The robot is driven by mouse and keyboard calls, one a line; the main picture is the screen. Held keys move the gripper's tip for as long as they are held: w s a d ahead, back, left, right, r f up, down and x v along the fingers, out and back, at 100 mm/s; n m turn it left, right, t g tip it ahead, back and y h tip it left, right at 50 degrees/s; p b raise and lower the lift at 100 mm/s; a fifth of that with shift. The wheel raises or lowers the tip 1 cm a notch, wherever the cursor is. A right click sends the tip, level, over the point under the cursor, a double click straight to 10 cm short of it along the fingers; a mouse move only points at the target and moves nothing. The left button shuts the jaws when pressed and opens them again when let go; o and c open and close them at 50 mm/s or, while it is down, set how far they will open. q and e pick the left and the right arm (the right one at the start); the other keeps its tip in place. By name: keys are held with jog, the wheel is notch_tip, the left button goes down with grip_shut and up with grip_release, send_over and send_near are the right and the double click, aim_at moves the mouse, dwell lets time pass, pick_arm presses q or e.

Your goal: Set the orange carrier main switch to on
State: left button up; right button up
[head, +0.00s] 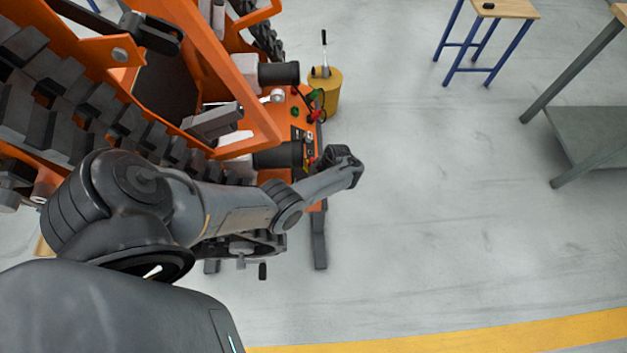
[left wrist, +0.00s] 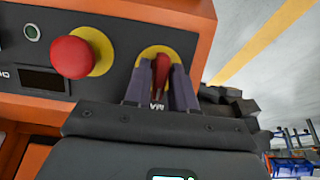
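The orange carrier (head: 235,80) stands on the left of the head view, with its dark control panel (head: 297,135) on its right end. In the left wrist view the main switch is a red handle (left wrist: 161,72) on a round yellow plate (left wrist: 150,51), pointing roughly up and down in the picture. My left gripper (left wrist: 161,80) is at the switch, one finger on each side of the handle. Whether the fingers press on it is unclear. In the head view my left wrist (head: 340,165) is beside the panel and hides part of it. My right gripper is not in view.
A red mushroom button (left wrist: 72,57) on a yellow plate is left of the switch, near a small green button (left wrist: 32,32) and a dark display (left wrist: 42,80). A yellow cylinder (head: 326,90) stands behind the panel. The floor to the right is clear up to the benches.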

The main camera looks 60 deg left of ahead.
pick_arm(q)
grip_shut()
